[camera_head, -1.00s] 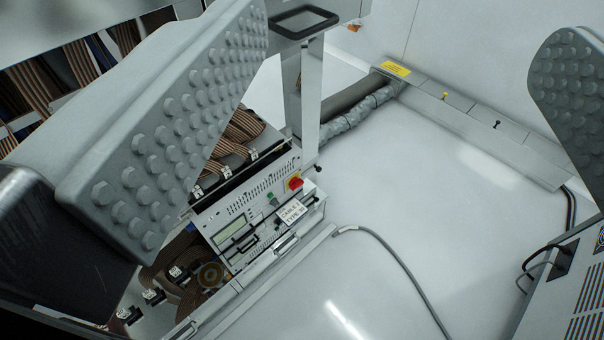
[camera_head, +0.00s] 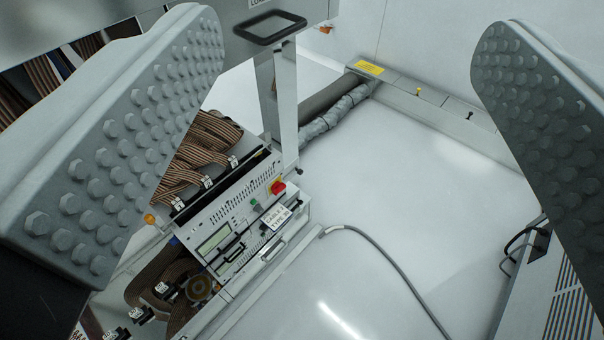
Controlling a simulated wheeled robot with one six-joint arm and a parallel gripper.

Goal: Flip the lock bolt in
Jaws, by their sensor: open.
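My gripper (camera_head: 345,45) is open and empty, with its two studded grey fingers wide apart at the left and right of the view. I cannot tell for sure which part is the lock bolt. Small knobs show in several places: an orange one (camera_head: 150,219) beside the left finger, an orange one (camera_head: 326,30) at the top, and a yellow one (camera_head: 418,91) and a black one (camera_head: 469,115) on the long grey ledge. None of these knobs is between touching fingers. The left finger hides part of the machine.
A black loop handle (camera_head: 275,25) tops a metal post. Below stands a panel unit (camera_head: 230,230) with a red knob (camera_head: 278,188), a label and brown ribbon cables (camera_head: 205,150). A grey hose (camera_head: 390,255) crosses the white floor (camera_head: 400,190). A vented box (camera_head: 565,300) stands lower right.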

